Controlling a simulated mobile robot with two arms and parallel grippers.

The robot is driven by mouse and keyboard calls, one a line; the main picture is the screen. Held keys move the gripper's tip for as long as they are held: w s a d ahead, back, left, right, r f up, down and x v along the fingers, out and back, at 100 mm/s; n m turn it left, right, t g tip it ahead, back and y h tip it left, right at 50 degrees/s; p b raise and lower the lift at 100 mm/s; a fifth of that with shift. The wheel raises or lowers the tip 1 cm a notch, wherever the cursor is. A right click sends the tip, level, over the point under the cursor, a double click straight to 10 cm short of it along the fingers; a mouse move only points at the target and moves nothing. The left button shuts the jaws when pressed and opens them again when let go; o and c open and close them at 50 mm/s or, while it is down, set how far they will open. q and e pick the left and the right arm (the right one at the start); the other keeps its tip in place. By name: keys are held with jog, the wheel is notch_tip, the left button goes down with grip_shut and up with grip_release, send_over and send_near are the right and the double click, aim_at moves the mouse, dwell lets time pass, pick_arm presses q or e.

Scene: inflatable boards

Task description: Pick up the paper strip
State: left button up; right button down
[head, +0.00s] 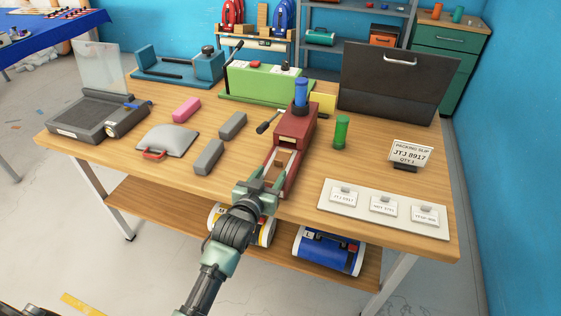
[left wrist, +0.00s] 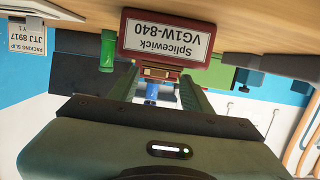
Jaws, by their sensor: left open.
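A dark red machine (head: 297,133) with a blue knob on top stands at the middle of the table. A small pale piece (head: 284,158), perhaps the paper strip, shows in its open front; I cannot tell for sure. My left gripper (head: 268,183) is open at the front end of this machine, its fingers pointing toward it. In the left wrist view the picture is upside down. The machine's label (left wrist: 168,38) reads "Splicewick VG1W-840". A small tan and pale part (left wrist: 157,72) shows between the fingers (left wrist: 155,88). I cannot tell whether they touch anything.
A green cylinder (head: 341,131) and a packing slip sign (head: 410,152) stand right of the machine. A white board with cards (head: 385,207) lies at the front right. Grey blocks (head: 209,157) and a grey pouch (head: 168,140) lie left. A black case (head: 395,84) stands behind.

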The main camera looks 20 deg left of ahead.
aim_at(278, 162)
pick_arm(q)
jog(key=shift+w, duration=0.7)
jog(key=x, duration=0.3)
jog(key=p+x, duration=0.1)
jog(key=shift+w+d+r, duration=0.1)
jog(key=shift+w+r, duration=0.15)
jog(key=shift+w, duration=0.1)
jog(key=shift+w+f, duration=0.1)
jog(key=shift+w, duration=0.15)
grip_shut()
pick_arm(e)
jog(key=shift+s+a+r, duration=0.15)
jog(key=shift+s+r, duration=0.35)
jog(key=shift+s, duration=0.25)
